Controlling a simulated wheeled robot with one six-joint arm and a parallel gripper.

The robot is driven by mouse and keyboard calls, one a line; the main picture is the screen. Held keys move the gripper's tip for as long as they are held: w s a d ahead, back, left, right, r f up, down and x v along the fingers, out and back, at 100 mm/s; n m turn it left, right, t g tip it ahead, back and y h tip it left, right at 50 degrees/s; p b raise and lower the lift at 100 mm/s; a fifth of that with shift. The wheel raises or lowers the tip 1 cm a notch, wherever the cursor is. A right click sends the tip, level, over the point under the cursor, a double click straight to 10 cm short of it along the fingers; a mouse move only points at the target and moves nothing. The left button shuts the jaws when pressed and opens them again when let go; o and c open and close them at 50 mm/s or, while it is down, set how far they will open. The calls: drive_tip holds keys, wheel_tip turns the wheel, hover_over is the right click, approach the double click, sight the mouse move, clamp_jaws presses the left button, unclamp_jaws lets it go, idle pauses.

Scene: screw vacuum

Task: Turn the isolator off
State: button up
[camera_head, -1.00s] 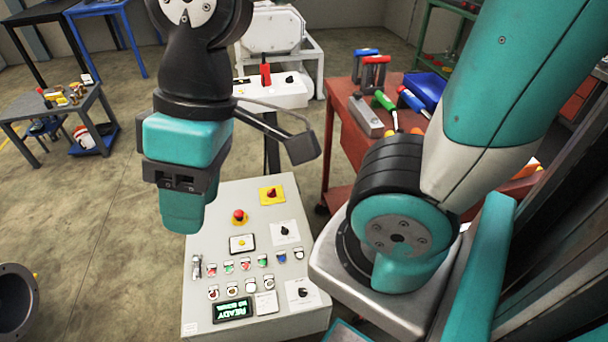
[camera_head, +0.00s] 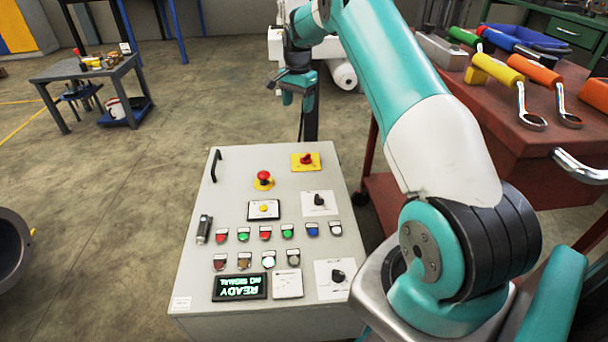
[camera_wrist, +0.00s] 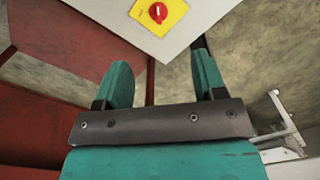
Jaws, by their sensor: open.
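The isolator is a red rotary knob (camera_head: 305,160) on a yellow plate at the top right of the grey control panel (camera_head: 190,285) in the head view. In the wrist view the red knob (camera_wrist: 158,12) on its yellow plate shows at the top edge, with a white mark on it. My gripper (camera_head: 298,98) is beyond the panel's far edge, above and apart from the knob. In the wrist view its two teal fingers (camera_wrist: 160,85) are spread with nothing between them.
The panel also bears a red emergency stop button (camera_head: 263,178), a black handle (camera_head: 215,164), several coloured buttons and a display reading READY. A red tool table (camera_head: 530,130) with wrenches stands close on the right. Open floor lies left of the panel.

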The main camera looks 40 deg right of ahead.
sight(306, 158)
drive_tip(key=shift+m, duration=0.6)
drive_tip(key=f+b, duration=0.1)
drive_tip(key=f, duration=0.5)
drive_tip(key=d+f+b, duration=0.1)
drive_tip(key=f+b, duration=0.1)
drive_tip(key=f, duration=0.5)
drive_tip(key=d+f+b, duration=0.1)
drive_tip(key=f, duration=0.6)
drive_tip(key=shift+d+f+b, duration=0.15)
drive_tip(key=shift+d+b, duration=0.1)
drive_tip(key=shift+b, duration=0.05)
